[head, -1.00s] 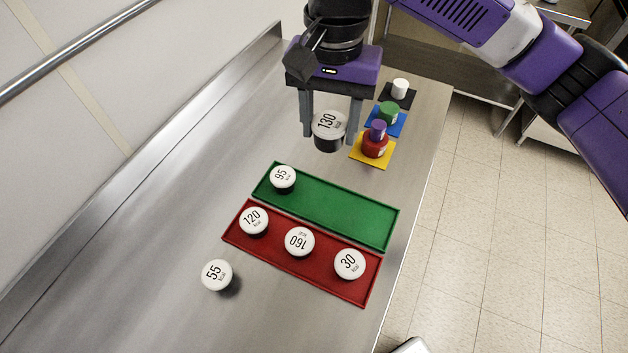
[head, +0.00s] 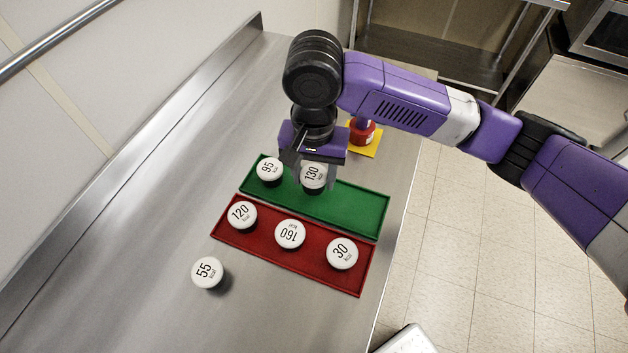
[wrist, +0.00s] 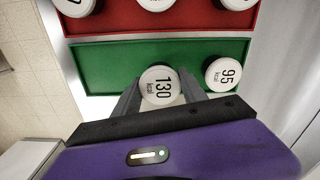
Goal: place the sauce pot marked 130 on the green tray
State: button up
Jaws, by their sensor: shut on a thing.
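The sauce pot marked 130 (head: 313,176) has a white lid and a dark body. My gripper (head: 314,180) is shut on it, with a finger on either side. The pot is over the green tray (head: 352,209), to the right of the pot marked 95 (head: 269,170); I cannot tell whether its base touches the tray. In the wrist view the 130 pot (wrist: 160,88) sits between the fingertips, over the green tray (wrist: 105,63), with the 95 pot (wrist: 223,74) apart from it. The right part of the green tray is bare.
The red tray (head: 262,246) in front holds pots marked 120 (head: 242,215), 160 (head: 290,234) and 30 (head: 342,253). A pot marked 55 (head: 207,272) stands on the bare steel counter. A red bottle (head: 362,133) stands on a yellow mat (head: 373,149) behind my gripper.

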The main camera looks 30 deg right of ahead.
aim_at(314, 174)
jog(key=shift+f, duration=1.35)
jog(key=shift+f, duration=0.1)
jog(key=o, duration=1.4)
jog(key=shift+c, duration=0.2)
notch_tip(314, 174, up, 12)
jog(key=shift+r+p, duration=0.15)
jog(key=shift+p, duration=0.2)
